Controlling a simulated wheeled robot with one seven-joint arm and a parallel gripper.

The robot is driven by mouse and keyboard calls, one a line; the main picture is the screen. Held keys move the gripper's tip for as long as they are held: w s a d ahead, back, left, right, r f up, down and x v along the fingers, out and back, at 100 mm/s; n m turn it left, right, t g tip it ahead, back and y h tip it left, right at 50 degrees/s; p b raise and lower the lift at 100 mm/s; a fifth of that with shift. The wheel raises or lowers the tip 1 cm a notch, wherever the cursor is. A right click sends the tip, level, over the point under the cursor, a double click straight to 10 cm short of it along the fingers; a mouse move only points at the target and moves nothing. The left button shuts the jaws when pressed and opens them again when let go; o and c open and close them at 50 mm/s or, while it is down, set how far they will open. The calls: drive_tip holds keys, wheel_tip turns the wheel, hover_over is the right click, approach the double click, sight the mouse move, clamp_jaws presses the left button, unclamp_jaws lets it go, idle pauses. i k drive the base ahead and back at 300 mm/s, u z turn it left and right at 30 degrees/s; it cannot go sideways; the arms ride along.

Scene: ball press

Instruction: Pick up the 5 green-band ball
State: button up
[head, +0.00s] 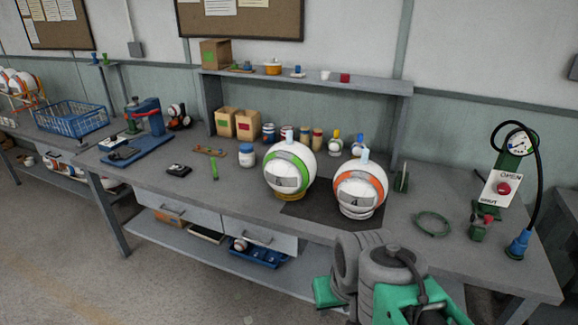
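The green-band ball (289,158) is white with a green band and a grey label patch on its front. I cannot read the label clearly. It sits upright on a yellow ring (290,196) on the workbench, with a small pale piece at its top. An orange-band ball (360,186) stands close on its right, on a white ring, with a label patch that seems to read 4. Grey and green links of my arm show at the bottom right, well in front of the balls. I cannot make out my gripper's fingers.
The grey workbench (430,255) has a dark mat (312,213) under the balls. A white jar (247,156) stands left of the green-band ball. A shelf (330,80) is behind.

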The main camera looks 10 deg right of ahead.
sight(290, 166)
drive_tip(key=z, duration=0.3)
drive_tip(key=i, duration=1.25)
drive_tip(key=u, duration=2.6)
